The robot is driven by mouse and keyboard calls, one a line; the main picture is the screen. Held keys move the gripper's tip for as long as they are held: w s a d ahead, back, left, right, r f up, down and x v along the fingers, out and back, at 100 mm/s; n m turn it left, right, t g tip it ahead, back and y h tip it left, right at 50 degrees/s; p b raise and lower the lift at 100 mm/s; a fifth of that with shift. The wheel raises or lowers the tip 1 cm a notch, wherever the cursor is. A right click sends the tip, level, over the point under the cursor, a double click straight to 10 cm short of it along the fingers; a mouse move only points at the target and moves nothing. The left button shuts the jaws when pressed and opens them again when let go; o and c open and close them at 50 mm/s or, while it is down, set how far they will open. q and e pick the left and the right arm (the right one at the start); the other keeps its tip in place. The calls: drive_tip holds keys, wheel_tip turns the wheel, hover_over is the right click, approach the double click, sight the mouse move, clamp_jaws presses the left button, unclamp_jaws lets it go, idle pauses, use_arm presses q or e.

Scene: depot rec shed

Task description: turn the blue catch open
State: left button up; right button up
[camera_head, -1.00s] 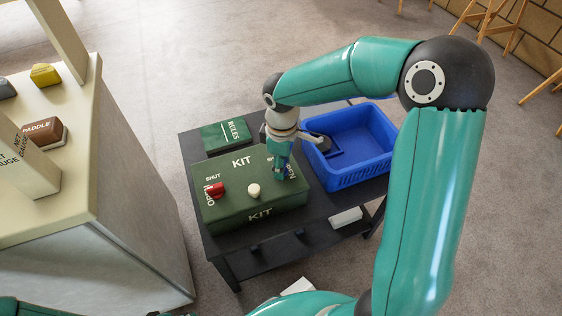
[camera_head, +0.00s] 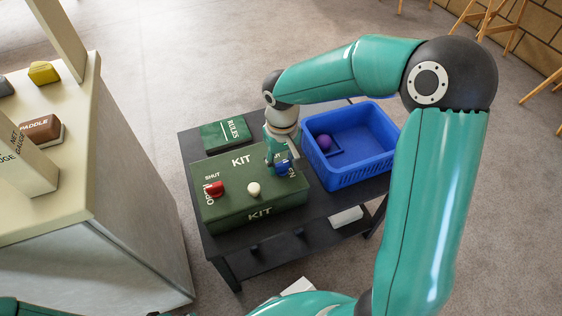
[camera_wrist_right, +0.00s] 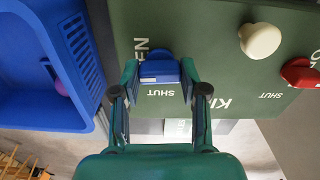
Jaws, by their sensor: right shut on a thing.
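The green kit box (camera_head: 235,205) lies on a dark table, its lid marked KIT. The blue catch (camera_head: 283,167) is on the lid's right side, partly covered by my right gripper (camera_head: 279,162). In the right wrist view the blue catch (camera_wrist_right: 159,70) sits between the two fingertips of my right gripper (camera_wrist_right: 160,80), which is shut on it. The word SHUT shows just beside the catch, and part of OPEN runs along its left. Its exact angle is hard to tell. My left gripper is not in view.
A red catch (camera_head: 214,189) and a cream knob (camera_head: 254,189) are on the same lid. A blue crate (camera_head: 350,177) holding a purple ball (camera_head: 324,142) stands right of the box. A green RULES book (camera_head: 226,132) lies behind. A cream counter (camera_head: 75,205) stands left.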

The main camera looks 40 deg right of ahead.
sight(281, 163)
drive_tip(key=shift+w+m, duration=0.1)
drive_tip(key=shift+m, duration=0.5)
drive_tip(key=o, duration=1.1)
drive_tip(key=shift+o, duration=0.2)
wheel_tip(281, 163, up, 12)
